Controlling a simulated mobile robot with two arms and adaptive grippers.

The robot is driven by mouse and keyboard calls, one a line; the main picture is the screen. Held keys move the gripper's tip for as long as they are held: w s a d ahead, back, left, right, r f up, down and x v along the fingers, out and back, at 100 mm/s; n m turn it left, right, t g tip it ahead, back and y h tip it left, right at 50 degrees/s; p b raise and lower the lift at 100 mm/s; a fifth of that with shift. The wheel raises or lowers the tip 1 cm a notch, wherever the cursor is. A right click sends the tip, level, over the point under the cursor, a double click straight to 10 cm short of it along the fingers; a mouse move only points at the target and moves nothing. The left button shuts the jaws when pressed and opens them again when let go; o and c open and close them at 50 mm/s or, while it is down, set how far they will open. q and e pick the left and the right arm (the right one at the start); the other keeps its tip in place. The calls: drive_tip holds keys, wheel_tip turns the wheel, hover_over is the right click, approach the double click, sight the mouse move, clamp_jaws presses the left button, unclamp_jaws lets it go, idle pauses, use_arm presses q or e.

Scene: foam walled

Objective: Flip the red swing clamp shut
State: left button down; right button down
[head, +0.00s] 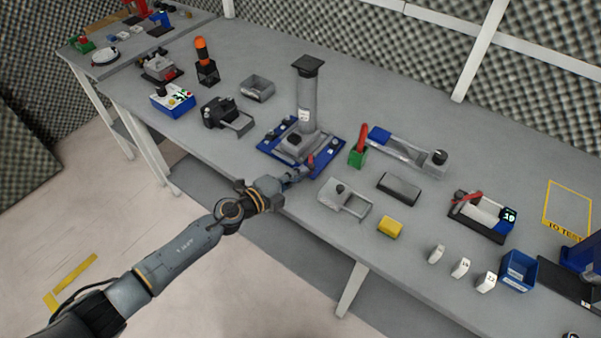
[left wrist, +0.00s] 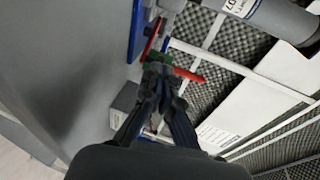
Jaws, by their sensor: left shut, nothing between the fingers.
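A small red clamp (head: 310,160) stands at the front right corner of a blue base plate (head: 268,146) that carries a grey column. It shows in the left wrist view as a thin red bar (left wrist: 152,38) beside the blue plate edge. My left gripper (head: 302,176) is shut and empty, close to this clamp at the plate's front right corner. In the left wrist view its fingertips (left wrist: 160,68) lie just below the bar; I cannot tell if they touch. My right gripper is not in view.
A red lever (head: 361,138) stands upright on a green block (head: 357,158) right of the plate. The tall grey column (head: 307,100) rises behind the clamp. A grey bracket (head: 345,199) and yellow block (head: 390,228) lie to the right.

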use_arm(q)
drive_tip(key=shift+w+d+f, duration=0.1)
drive_tip(key=shift+w+d, duration=0.2)
drive_tip(key=shift+d+p, duration=0.1)
drive_tip(key=shift+p, duration=0.2)
drive_tip(key=shift+s+d+n+t+y+p, duration=0.1)
drive_tip(key=shift+n+t+y+p, duration=0.2)
drive_tip(key=shift+n+t+y, duration=0.1)
